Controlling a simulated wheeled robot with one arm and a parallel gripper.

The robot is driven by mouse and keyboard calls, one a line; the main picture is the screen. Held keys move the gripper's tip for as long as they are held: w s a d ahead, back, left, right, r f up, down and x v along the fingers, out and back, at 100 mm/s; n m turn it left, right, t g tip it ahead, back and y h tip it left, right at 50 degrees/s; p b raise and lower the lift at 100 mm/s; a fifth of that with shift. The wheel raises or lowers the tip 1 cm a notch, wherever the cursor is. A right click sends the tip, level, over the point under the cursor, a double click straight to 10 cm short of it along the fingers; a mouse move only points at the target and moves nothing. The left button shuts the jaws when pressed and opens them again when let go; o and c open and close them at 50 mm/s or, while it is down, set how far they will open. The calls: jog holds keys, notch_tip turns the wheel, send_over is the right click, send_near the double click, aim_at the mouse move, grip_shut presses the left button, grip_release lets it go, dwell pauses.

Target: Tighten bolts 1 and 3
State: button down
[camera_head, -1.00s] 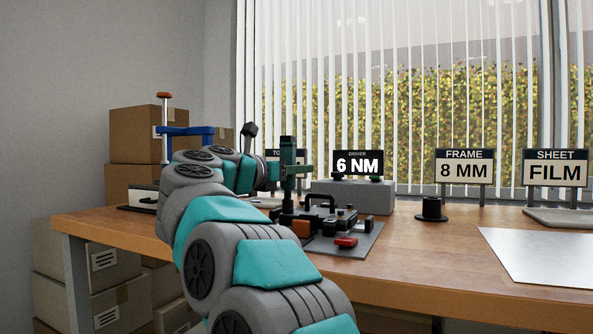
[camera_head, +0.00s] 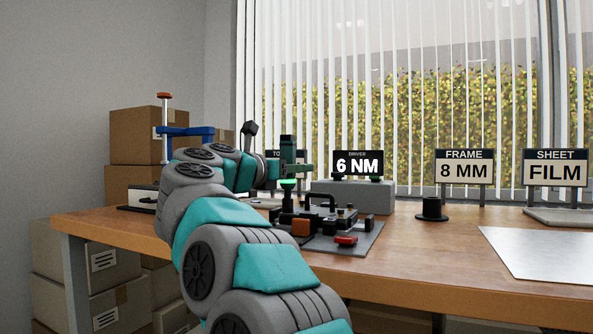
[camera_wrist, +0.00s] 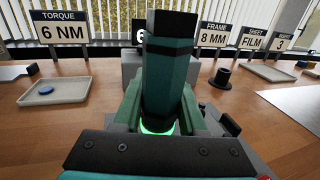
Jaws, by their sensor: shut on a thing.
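A dark teal driver (camera_head: 287,153) stands upright in my gripper. In the wrist view the driver (camera_wrist: 168,65) fills the middle, with my gripper (camera_wrist: 160,112) shut around it. A ring low on the driver glows green. In the head view the driver's lower end is over the left part of the black fixture (camera_head: 322,212) on a grey base plate (camera_head: 350,242). I cannot tell whether the tip touches a bolt. The single bolts and their numbers cannot be made out. In the wrist view the driver and gripper hide most of the fixture.
A grey driver station (camera_head: 370,198) with a "6 NM" display (camera_head: 359,165) stands behind the fixture. A red-topped part (camera_head: 345,240) lies on the plate. A black round holder (camera_head: 432,210) and a metal sheet (camera_head: 540,253) are to the right. A tray (camera_wrist: 54,92) holds a blue disc.

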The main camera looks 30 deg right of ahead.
jog(key=shift+r, duration=0.1)
jog(key=shift+r+p, duration=1)
jog(key=shift+r, duration=0.75)
